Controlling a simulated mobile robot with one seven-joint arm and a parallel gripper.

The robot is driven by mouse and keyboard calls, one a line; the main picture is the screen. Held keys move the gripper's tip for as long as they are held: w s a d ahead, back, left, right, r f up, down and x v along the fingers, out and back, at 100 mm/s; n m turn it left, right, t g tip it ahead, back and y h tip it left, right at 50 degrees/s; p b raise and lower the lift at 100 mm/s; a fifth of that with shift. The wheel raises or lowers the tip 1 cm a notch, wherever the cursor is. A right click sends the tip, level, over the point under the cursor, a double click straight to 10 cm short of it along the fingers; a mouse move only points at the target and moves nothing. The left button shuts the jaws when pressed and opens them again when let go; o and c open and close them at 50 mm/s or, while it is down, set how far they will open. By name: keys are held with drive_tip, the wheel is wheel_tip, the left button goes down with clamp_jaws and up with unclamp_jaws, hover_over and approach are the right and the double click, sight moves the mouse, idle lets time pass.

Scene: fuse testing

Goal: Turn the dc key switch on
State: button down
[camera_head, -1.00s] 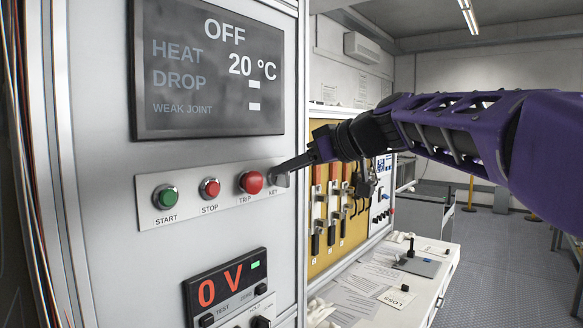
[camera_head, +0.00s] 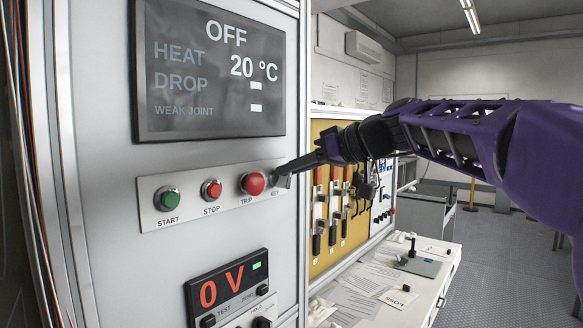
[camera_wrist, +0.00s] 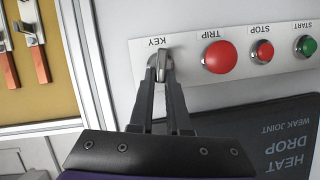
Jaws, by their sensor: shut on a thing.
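The key switch (camera_wrist: 156,60) is a grey metal knob at the KEY label on the light button panel. In the wrist view, which is upside down, my gripper (camera_wrist: 160,72) has both fingertips closed on the two sides of this knob. In the head view my gripper (camera_head: 288,170) reaches in from the right to the panel's right end. There the fingers hide part of the key switch (camera_head: 282,179). The display (camera_head: 215,70) above reads OFF and 20 °C.
On the same panel sit the red TRIP button (camera_head: 253,183), the red STOP button (camera_head: 211,189) and the green START button (camera_head: 167,199). Below is a 0 V meter (camera_head: 228,290).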

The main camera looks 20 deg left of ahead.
drive_tip(key=shift+w+d+f+m+g+y+p, duration=0.15)
drive_tip(key=shift+m+g+y, duration=0.35)
drive_tip(key=shift+m, duration=0.6)
drive_tip(key=shift+w+f+m+g+y+p, duration=0.25)
drive_tip(key=shift+m+g+y, duration=0.25)
drive_tip(key=shift+m, duration=0.6)
drive_tip(key=shift+w+d+f+m+g+y+p, duration=0.1)
drive_tip(key=shift+w+m+g+y, duration=0.3)
drive_tip(key=shift+m, duration=0.7)
drive_tip(key=shift+s, duration=0.15)
drive_tip(key=c, duration=0.9)
unclamp_jaws()
drive_tip(key=shift+d, duration=0.15)
drive_tip(key=v, duration=1.7)
drive_tip(key=shift+w+d+b, duration=0.1)
drive_tip(key=shift+w+b, duration=0.15)
drive_tip(key=shift+b, duration=0.1)
